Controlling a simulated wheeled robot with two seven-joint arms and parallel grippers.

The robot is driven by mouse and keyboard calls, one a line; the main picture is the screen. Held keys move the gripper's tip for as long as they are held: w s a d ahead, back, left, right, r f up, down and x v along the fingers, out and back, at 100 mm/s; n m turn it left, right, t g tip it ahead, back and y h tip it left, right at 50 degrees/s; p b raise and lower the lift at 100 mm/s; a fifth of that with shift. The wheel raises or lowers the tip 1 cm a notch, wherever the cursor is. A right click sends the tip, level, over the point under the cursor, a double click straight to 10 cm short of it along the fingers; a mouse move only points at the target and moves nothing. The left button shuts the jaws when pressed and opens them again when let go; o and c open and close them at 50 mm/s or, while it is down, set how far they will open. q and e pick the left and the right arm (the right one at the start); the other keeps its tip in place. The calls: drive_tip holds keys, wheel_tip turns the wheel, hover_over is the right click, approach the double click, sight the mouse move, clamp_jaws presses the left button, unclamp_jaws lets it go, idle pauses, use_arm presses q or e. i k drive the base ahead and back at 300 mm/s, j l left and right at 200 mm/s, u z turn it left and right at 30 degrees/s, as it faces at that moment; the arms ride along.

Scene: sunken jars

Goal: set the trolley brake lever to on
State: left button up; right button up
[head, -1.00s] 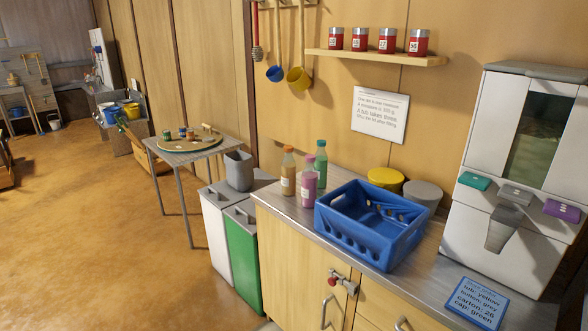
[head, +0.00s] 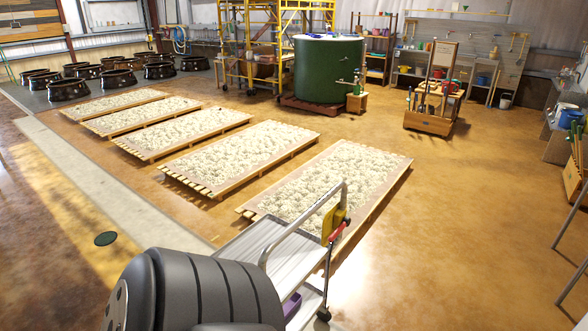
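The trolley (head: 262,242) stands low in the middle of the head view, a grey metal cart with a bent tube handle (head: 300,222). A yellow plate (head: 333,222) is fixed by the handle. A thin lever with a red part (head: 339,231) sits just below the plate, on the trolley's right side; its setting is too small to tell. A dark caster (head: 323,314) shows under that corner. My own dark arm link covers part of the trolley's near left side. Neither of my grippers is in view.
Low wooden pallets with pale material (head: 335,182) lie beyond the trolley. A green tank (head: 328,70), yellow scaffold (head: 250,40) and wooden cart (head: 432,110) stand farther back. Black pots (head: 68,90) stand at far left. The floor right of the trolley is clear.

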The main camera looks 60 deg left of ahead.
sight(347, 222)
drive_tip(key=u, duration=1.65)
